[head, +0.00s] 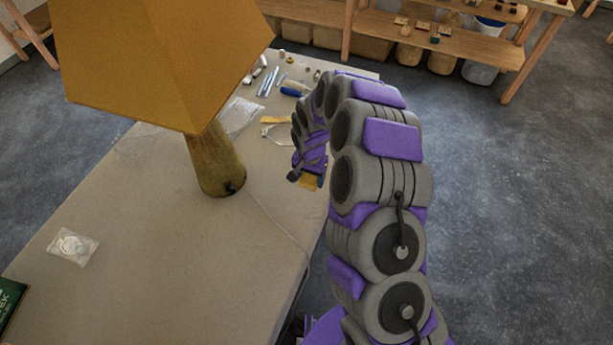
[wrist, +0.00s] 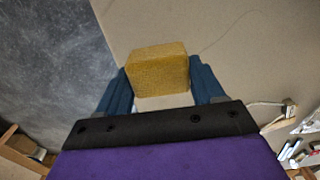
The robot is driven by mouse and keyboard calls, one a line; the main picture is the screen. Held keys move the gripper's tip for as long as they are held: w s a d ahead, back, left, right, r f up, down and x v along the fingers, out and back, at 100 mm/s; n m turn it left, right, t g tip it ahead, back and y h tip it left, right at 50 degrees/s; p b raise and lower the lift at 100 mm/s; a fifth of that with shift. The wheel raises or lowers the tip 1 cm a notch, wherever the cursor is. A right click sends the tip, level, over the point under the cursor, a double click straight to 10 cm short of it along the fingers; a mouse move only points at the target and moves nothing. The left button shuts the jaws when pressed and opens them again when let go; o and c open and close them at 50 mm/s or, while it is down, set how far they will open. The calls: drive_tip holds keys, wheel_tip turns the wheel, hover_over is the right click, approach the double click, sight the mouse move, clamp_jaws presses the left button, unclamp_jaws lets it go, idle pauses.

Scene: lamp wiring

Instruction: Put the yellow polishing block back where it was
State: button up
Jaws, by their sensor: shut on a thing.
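The yellow polishing block (wrist: 157,70) is between the two blue fingers of my gripper (wrist: 161,88) in the wrist view, touching both. In the head view a small part of the block (head: 309,182) shows below my gripper (head: 308,174), near the table's right edge. The gripper is shut on the block. Whether the block touches the tabletop or hangs above it, I cannot tell.
A lamp with an orange shade (head: 165,60) and a wooden base (head: 216,165) stands on the table (head: 170,270). A cord runs from its base to the table's edge. Tools (head: 270,82) lie at the back. A clear bag (head: 73,245) lies front left. The table's front middle is clear.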

sight(306, 175)
drive_tip(key=shift+w+a+f, duration=0.1)
drive_tip(key=shift+w+a, duration=0.15)
drive_tip(key=shift+w, duration=0.2)
drive_tip(key=shift+w+a+f, duration=0.1)
drive_tip(key=shift+w+a, duration=0.1)
drive_tip(key=shift+w, duration=0.25)
drive_tip(key=shift+w+a+f, duration=0.1)
drive_tip(key=shift+w+a, duration=0.1)
drive_tip(key=shift+a, duration=0.35)
drive_tip(key=shift+w+a, duration=0.2)
drive_tip(key=shift+a, duration=0.35)
drive_tip(key=f, duration=0.1)
drive_tip(key=d+f+b, duration=0.1)
drive_tip(key=f, duration=0.1)
drive_tip(key=shift+d+f, duration=0.1)
drive_tip(key=shift+d, duration=0.45)
drive_tip(key=o, duration=0.6)
drive_tip(key=shift+a, duration=0.2)
drive_tip(key=o, duration=0.3)
drive_tip(key=shift+a+f, duration=0.1)
drive_tip(key=shift+a, duration=0.6)
drive_tip(key=shift+o, duration=0.2)
drive_tip(key=shift+d, duration=0.45)
drive_tip(key=shift+d+r, duration=0.25)
drive_tip(key=shift+r, duration=0.2)
drive_tip(key=r+p, duration=0.1)
drive_tip(key=r, duration=1)
drive_tip(key=shift+a+r, duration=0.2)
